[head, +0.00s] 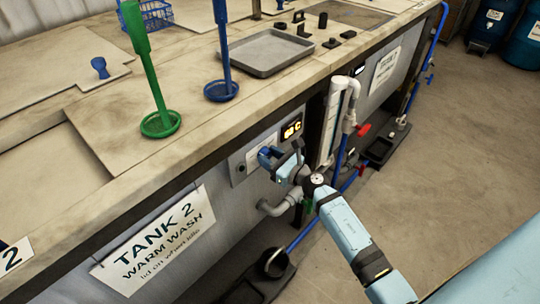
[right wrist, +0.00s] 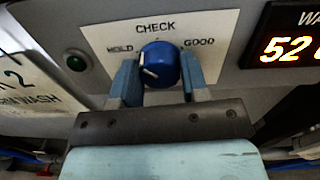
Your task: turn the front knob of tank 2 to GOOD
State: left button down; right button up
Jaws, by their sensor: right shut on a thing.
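The blue front knob (right wrist: 159,60) sits on a white plate (right wrist: 205,28) marked HOLD at left, CHECK at top and GOOD at right. A white mark on the knob's face lies at its lower left, nearer HOLD than GOOD; its exact aim is hard to read. My right gripper (right wrist: 160,72) is shut on the knob, one finger on each side. In the head view, my right gripper (head: 281,163) reaches the tank front and hides most of the knob. The TANK 2 WARM WASH sign (head: 153,240) is left of it. My left gripper is not in view.
A lit display (head: 291,130) is just right of the knob plate. A grey pipe (head: 280,204) juts out below, with blue hoses and a red-handled valve (head: 363,130) to the right. Green (head: 160,124) and blue dippers (head: 221,90) stand on the worktop above.

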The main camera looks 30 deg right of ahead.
jog(key=m+p, duration=0.1)
jog(key=m, duration=0.3)
jog(key=shift+r+m, duration=0.1)
jog(key=shift+m, duration=0.2)
jog(key=m+p, duration=0.1)
jog(key=m, duration=0.4)
jog(key=shift+d+m+p, duration=0.1)
jog(key=shift+m+p, duration=0.2)
jog(key=shift+p, duration=0.1)
jog(key=m+p, duration=0.1)
jog(key=m, duration=0.4)
jog(key=shift+m+t+p, duration=0.3)
jog(key=shift+p, duration=0.05)
jog(key=m+p, duration=0.1)
jog(key=m, duration=0.2)
jog(key=shift+m, duration=0.3)
jog(key=shift+m+h+p, duration=0.4)
jog(key=shift+m+p, duration=0.05)
jog(key=shift+m, duration=0.65)
jog(key=shift+f, duration=0.2)
jog(key=shift+m, duration=0.4)
jog(key=o, duration=0.9)
